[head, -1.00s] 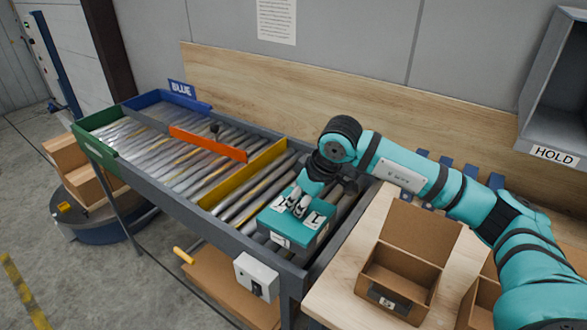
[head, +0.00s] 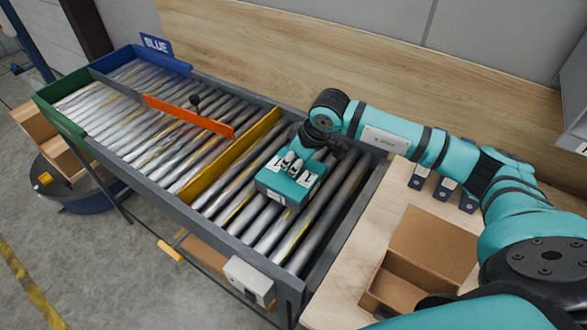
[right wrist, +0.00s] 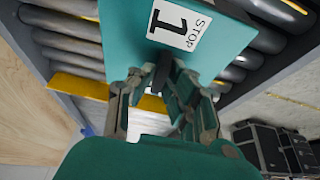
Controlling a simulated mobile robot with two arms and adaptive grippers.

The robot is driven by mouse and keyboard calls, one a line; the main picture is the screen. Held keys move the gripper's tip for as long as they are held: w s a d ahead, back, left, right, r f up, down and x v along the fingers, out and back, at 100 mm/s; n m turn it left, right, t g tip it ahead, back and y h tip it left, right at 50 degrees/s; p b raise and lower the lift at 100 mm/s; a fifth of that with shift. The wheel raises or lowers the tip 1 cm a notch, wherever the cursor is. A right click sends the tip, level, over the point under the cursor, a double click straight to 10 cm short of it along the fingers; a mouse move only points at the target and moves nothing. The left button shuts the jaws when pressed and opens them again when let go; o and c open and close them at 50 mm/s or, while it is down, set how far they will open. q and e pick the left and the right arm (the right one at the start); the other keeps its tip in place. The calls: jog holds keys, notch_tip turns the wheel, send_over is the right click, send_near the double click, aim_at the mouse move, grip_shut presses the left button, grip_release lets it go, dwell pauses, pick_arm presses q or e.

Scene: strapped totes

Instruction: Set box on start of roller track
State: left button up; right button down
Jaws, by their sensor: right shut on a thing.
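A teal box (head: 298,192) with white labels is at the near right section of the roller track (head: 318,215), between the yellow divider (head: 228,158) and the track's right end. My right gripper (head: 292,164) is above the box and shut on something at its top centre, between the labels. The right wrist view shows the fingers (right wrist: 160,80) closed at the box top (right wrist: 215,45), beside a label reading STOP 1. The box looks level and at the rollers; whether its underside touches them is hidden. My left gripper is not in view.
An open cardboard box (head: 418,262) stands on the wooden table (head: 345,275) right of the track. An orange bar (head: 188,116) crosses the track farther left. A grey control box (head: 249,281) hangs on the track's front side. Rollers around the teal box are clear.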

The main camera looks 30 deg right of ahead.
notch_tip(320, 180, down, 3)
jog(key=shift+w+f+p, duration=0.1)
jog(key=shift+p, duration=0.45)
jog(key=shift+f, duration=0.2)
jog(key=c, duration=1.4)
grip_release()
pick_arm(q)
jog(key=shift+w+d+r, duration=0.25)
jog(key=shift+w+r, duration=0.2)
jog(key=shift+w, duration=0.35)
pick_arm(e)
jog(key=shift+o, duration=0.2)
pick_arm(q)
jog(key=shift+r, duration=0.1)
pick_arm(e)
jog(key=shift+r, duration=0.25)
jog(key=b+v, duration=0.3)
jog(key=v, duration=0.7)
jog(key=shift+r, duration=0.2)
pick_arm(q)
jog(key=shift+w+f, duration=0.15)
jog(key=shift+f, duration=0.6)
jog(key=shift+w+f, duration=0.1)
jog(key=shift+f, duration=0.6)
pick_arm(e)
jog(key=shift+s+d+r, duration=0.15)
jog(key=shift+s+r, duration=0.25)
jog(key=shift+r, duration=0.2)
